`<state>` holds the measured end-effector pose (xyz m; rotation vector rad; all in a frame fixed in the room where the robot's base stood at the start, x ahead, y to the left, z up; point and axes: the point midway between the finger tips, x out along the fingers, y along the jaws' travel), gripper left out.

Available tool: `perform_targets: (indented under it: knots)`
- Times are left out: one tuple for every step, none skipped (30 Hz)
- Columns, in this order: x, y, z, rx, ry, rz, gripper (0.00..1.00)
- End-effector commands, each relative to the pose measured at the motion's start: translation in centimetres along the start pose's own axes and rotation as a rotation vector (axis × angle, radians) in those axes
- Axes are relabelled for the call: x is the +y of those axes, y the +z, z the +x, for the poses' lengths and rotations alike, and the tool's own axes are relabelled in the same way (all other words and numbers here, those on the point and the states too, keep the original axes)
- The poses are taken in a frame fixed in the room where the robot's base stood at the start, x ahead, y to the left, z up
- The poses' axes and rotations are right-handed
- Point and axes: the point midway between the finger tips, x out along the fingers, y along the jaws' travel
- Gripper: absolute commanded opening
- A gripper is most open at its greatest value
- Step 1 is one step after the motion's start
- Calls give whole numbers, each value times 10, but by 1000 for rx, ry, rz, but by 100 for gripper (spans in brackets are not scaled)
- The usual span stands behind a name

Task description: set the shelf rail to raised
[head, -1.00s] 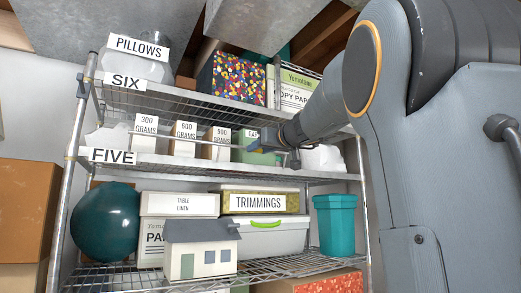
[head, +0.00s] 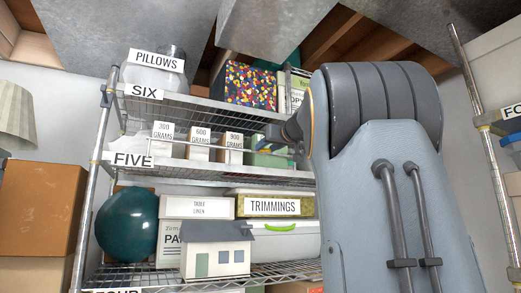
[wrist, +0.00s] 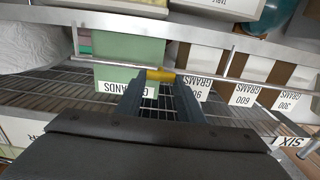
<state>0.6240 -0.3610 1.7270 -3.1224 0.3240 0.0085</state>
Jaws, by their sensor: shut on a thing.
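The shelf rail (head: 215,148) is a thin metal rod across the front of the shelf labelled FIVE, above that shelf's edge and in front of the boxes. In the wrist view, which is upside down, the rail (wrist: 225,84) runs across the picture and has a yellow grip (wrist: 160,75) on it. My gripper (wrist: 160,82) is shut on the rail at this yellow grip, one dark finger on each side. In the head view my gripper (head: 277,138) is at the rail's right part, beside the green box; my arm hides the rail's right end.
Boxes labelled 300 (head: 162,135), 600 (head: 201,137) and 900 grams (head: 233,141) and a green box (head: 265,157) stand behind the rail. The shelf SIX (head: 190,104) is above. A teal ball (head: 127,222) and model house (head: 217,249) sit below. Another rack (head: 485,130) stands at right.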

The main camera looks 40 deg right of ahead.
Motion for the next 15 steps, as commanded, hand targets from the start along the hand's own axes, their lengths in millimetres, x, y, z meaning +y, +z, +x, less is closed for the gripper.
perform_targets:
  knots:
    - [0, -9, -4, 15, 5, -3, 0]
    - [0, -9, -4, 15, 5, -3, 0]
    - [0, -9, -4, 16, 5, -3, 0]
    - [-1, -9, -4, 16, 5, -3, 0]
    - [-1, -10, -4, 16, 6, -3, 39]
    - [-1, -9, -4, 16, 5, -3, 46]
    - [-1, -9, -3, 15, 5, -3, 51]
    - [-1, -8, -3, 14, 4, -3, 53]
    - [-2, -7, -2, 12, 3, -3, 53]
    - [-2, -7, -2, 11, 2, -3, 53]
    - [-2, -6, -2, 11, 2, -3, 53]
    - [-2, -6, -2, 10, 1, -2, 53]
    - [-2, -5, -1, 9, 1, -2, 53]
    - [-2, -5, -1, 9, 0, -2, 53]
    - [-2, -5, -1, 8, 0, -2, 53]
